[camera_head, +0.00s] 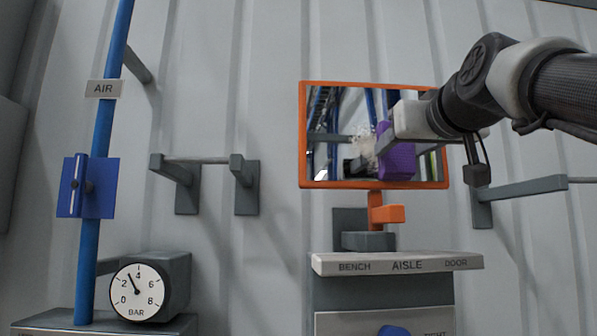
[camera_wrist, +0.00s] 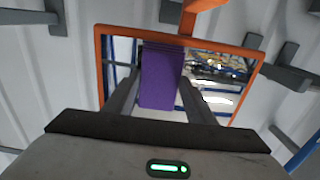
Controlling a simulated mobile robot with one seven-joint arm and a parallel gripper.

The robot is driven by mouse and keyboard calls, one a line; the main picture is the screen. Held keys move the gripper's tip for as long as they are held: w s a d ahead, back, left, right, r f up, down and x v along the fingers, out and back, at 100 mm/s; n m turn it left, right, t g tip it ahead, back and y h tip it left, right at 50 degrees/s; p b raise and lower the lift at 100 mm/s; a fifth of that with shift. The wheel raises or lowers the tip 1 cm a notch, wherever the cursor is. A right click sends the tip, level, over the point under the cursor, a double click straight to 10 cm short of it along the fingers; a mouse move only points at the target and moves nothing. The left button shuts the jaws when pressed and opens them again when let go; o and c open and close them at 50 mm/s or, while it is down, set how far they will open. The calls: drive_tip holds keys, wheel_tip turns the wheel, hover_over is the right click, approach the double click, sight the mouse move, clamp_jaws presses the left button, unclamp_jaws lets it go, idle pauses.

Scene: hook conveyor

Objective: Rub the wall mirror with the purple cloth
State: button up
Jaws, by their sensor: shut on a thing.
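The wall mirror (camera_head: 340,100) has an orange frame and hangs on an orange bracket in the head view. It also shows tilted in the wrist view (camera_wrist: 215,92). A pale speckled patch shows on its glass left of the cloth in the head view. My gripper (camera_head: 395,135) is in front of the mirror's right half, shut on the folded purple cloth (camera_head: 397,160). In the wrist view the cloth (camera_wrist: 161,80) stands between my two fingers, over the glass. I cannot tell whether the cloth touches the glass.
A shelf (camera_head: 395,264) marked BENCH, AISLE and DOOR is below the mirror. Grey brackets with a rail (camera_head: 205,160) stick out at the left. A blue AIR pipe (camera_head: 104,130) with a valve and a pressure gauge (camera_head: 138,291) stands further left. Another grey bracket (camera_head: 525,187) is at the right.

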drive_tip(key=shift+a+b, duration=0.4)
drive_tip(key=shift+a, duration=3.9)
wheel_tip(320, 180, up, 2)
drive_tip(key=shift+r+p, duration=0.1)
drive_tip(key=shift+p, duration=0.9)
drive_tip(key=shift+d, duration=5.25)
drive_tip(key=shift+a+b, duration=0.35)
drive_tip(key=shift+a, duration=4.85)
drive_tip(key=shift+s+b, duration=0.75)
drive_tip(key=shift+s, duration=2.2)
drive_tip(key=shift+s, duration=0.1)
